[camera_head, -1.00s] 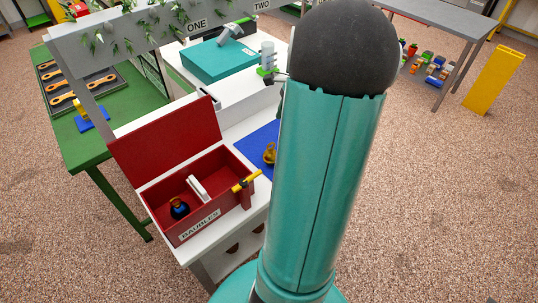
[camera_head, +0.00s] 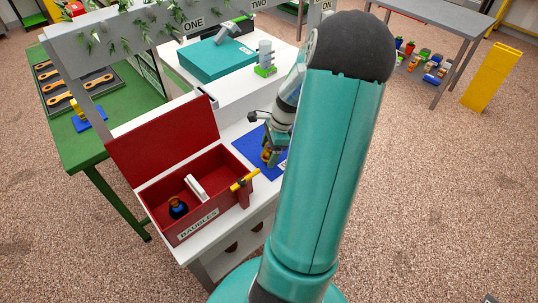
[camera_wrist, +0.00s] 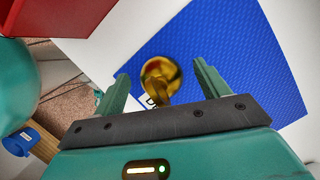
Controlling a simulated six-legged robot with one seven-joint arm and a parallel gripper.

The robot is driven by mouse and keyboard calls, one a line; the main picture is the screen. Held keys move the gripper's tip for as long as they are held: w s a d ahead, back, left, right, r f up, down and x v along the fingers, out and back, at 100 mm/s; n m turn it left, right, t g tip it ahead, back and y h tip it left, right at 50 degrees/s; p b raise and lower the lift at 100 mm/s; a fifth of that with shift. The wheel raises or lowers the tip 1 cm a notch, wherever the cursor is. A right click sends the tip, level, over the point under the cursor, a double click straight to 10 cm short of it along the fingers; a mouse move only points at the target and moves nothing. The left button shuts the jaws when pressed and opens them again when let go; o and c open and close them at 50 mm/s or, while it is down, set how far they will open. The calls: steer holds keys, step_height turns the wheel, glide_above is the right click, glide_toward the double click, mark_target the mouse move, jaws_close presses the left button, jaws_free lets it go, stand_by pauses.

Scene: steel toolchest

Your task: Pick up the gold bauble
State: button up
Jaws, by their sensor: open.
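The gold bauble (camera_wrist: 160,78) sits on a blue mat (camera_wrist: 215,45) on the white worktop. In the wrist view it lies between the two fingers of my gripper (camera_wrist: 160,88), which are apart with a gap on each side of it. In the head view my gripper (camera_head: 270,150) points down over the mat (camera_head: 246,148), and the bauble (camera_head: 266,155) is partly hidden by the fingers. I cannot tell whether a finger touches it.
A red open box labelled BAUBLES (camera_head: 160,203) stands left of the mat, with a dark blue bauble (camera_head: 178,207) and a white divider (camera_head: 195,187) inside. A teal case (camera_head: 215,60) is behind.

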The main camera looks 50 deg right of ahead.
steer(key=shift+c, duration=0.4)
steer(key=c, duration=0.7)
steer(key=shift+r, duration=0.15)
